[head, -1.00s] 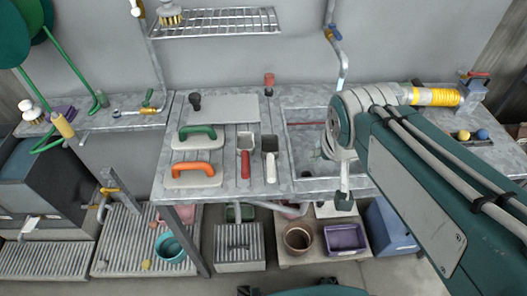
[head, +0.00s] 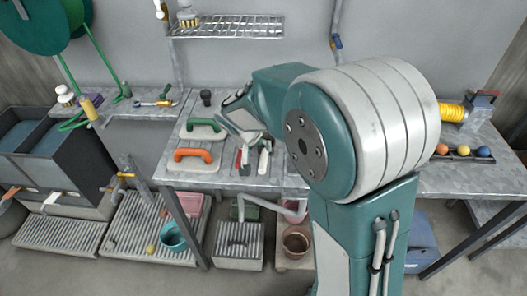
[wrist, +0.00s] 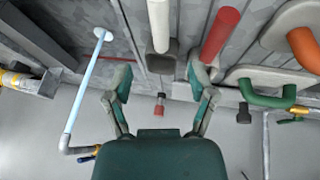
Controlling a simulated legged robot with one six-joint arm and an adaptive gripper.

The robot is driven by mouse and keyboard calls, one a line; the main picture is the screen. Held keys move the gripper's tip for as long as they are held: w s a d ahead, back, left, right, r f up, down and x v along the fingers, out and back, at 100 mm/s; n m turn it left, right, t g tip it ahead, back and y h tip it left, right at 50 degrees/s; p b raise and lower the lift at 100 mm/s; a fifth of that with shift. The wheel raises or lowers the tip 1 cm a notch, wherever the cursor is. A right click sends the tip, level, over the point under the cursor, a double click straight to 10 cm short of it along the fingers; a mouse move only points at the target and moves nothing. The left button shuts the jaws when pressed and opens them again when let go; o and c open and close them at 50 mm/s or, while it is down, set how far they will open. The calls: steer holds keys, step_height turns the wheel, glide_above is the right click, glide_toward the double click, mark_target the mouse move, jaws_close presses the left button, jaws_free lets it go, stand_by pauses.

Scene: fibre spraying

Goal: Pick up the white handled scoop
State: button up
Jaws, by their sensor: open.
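The white handled scoop lies on the grey metal table. In the head view its white handle (head: 264,161) shows beside my gripper, and its head is hidden by my arm. In the wrist view the pale handle (wrist: 158,24) runs up from the grey scoop head (wrist: 161,60). My gripper (wrist: 160,77) is open and empty above the table, with one finger on each side of the scoop head's line in the wrist view. Contact with the scoop cannot be told.
A red handled scoop (wrist: 220,36) lies close beside it. A float with an orange handle (head: 196,158) and one with a green handle (head: 203,129) lie to the left. Coloured balls (head: 463,151) sit at the table's right. A wire shelf (head: 228,28) hangs on the wall.

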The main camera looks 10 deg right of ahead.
mark_target(263, 158)
steer(key=x, duration=0.3)
steer(key=shift+w+a+f, duration=0.15)
steer(key=shift+a+f, duration=0.1)
steer(key=shift+f, duration=0.15)
steer(key=x, duration=0.5)
steer(key=shift+d, duration=0.35)
steer(key=shift+f, duration=0.2)
steer(key=shift+a, duration=0.15)
steer(key=shift+f, duration=0.25)
jaws_close()
